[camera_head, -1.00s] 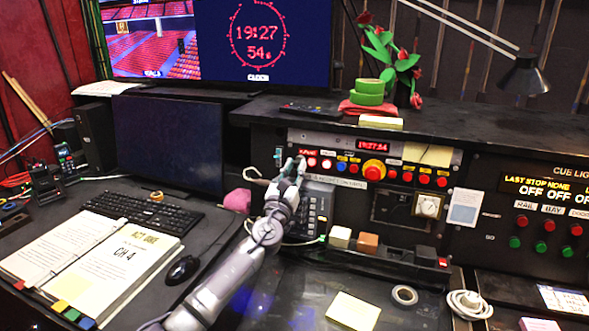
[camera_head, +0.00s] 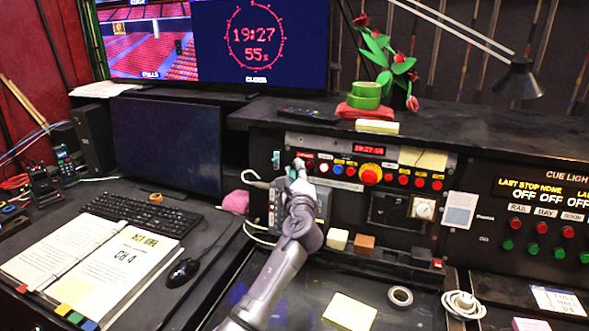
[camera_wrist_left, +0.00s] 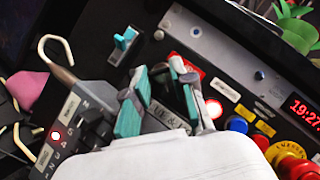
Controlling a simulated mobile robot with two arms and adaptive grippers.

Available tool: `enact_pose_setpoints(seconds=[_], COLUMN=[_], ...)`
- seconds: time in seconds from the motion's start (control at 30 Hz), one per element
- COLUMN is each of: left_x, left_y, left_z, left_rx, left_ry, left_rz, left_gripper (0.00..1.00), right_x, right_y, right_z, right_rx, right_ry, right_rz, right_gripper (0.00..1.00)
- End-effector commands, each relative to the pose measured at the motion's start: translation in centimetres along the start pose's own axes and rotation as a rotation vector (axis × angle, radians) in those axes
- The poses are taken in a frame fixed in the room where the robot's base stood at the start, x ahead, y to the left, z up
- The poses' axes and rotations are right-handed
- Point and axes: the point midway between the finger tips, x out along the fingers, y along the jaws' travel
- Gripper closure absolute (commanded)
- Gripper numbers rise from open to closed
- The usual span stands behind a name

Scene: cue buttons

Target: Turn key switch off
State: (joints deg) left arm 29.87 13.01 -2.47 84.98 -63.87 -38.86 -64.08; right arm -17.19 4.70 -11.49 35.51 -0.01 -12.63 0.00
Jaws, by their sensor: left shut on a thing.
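My right gripper is not in view.
Several lit red buttons, a blue one (camera_wrist_left: 237,124) and a large red emergency button (camera_head: 370,174) sit right of the gripper. The desk below holds a yellow note (camera_head: 350,311) and tape (camera_head: 400,296).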

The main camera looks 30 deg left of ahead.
Motion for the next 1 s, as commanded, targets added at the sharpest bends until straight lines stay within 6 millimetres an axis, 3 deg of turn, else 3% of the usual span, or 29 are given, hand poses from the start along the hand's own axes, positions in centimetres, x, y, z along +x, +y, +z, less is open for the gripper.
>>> enact_pose_setpoints(seconds=[0.6, 1.0], left_x=[0.2, 0.2], left_y=[-1.0, -1.0], left_z=[0.3, 0.3], left_rx=[-0.461, -0.597], left_ry=[0.002, 0.002], left_rz=[0.275, 0.354], left_gripper=[1.00, 1.00], right_x=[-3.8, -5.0], right_y=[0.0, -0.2], right_z=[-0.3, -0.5], right_rx=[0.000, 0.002], right_ry=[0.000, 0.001], right_rz=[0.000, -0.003], right_gripper=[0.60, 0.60])
